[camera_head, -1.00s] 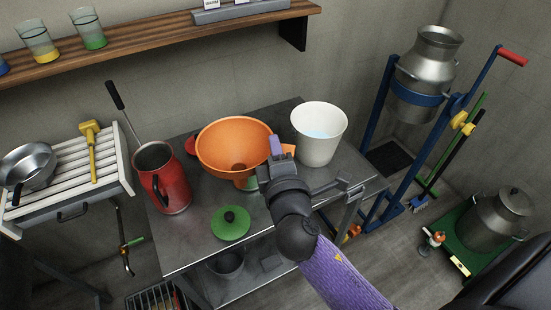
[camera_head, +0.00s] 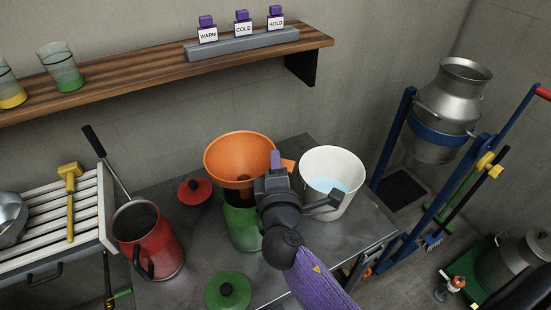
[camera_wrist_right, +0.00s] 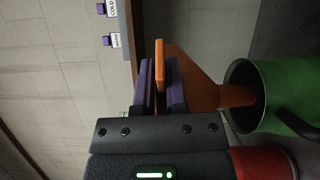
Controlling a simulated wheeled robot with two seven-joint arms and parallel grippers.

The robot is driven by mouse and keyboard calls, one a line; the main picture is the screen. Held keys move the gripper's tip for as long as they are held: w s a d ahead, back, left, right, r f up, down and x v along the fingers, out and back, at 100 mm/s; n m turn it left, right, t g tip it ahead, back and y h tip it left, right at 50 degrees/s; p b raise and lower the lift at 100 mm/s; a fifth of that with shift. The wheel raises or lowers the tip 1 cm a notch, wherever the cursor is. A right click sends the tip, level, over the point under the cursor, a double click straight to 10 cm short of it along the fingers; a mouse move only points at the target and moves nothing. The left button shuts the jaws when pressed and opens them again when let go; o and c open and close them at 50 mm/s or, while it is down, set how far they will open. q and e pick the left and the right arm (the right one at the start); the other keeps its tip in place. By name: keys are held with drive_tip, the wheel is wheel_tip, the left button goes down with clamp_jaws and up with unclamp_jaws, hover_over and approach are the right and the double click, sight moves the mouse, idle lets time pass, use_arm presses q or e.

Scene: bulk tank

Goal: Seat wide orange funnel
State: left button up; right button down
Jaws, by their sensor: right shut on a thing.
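The wide orange funnel (camera_head: 240,151) is upright over the green can (camera_head: 243,226) on the metal table. My right gripper (camera_head: 277,163) is shut on the funnel's side tab, at the right of its rim. In the right wrist view, the purple jaws (camera_wrist_right: 160,85) pinch the orange tab, and the funnel's spout (camera_wrist_right: 236,95) overlaps the open mouth of the green can (camera_wrist_right: 283,85). I cannot tell how deep the spout sits in the mouth. My left gripper is out of view.
A white bucket (camera_head: 346,204) with bluish liquid stands close right of my gripper. A red jug (camera_head: 160,254) stands at left. A red lid (camera_head: 188,192) and a green lid (camera_head: 228,291) lie on the table. A shelf (camera_head: 130,83) runs above.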

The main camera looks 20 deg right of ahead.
drive_tip(key=shift+w+f, duration=0.1)
drive_tip(key=shift+f, duration=0.35)
wheel_tip(320, 180, down, 5)
drive_tip(key=b, duration=0.5)
drive_tip(key=shift+f+b, duration=0.2)
drive_tip(key=shift+b, duration=0.15)
drive_tip(key=c, duration=0.8)
unclamp_jaws()
drive_tip(key=shift+o, duration=1)
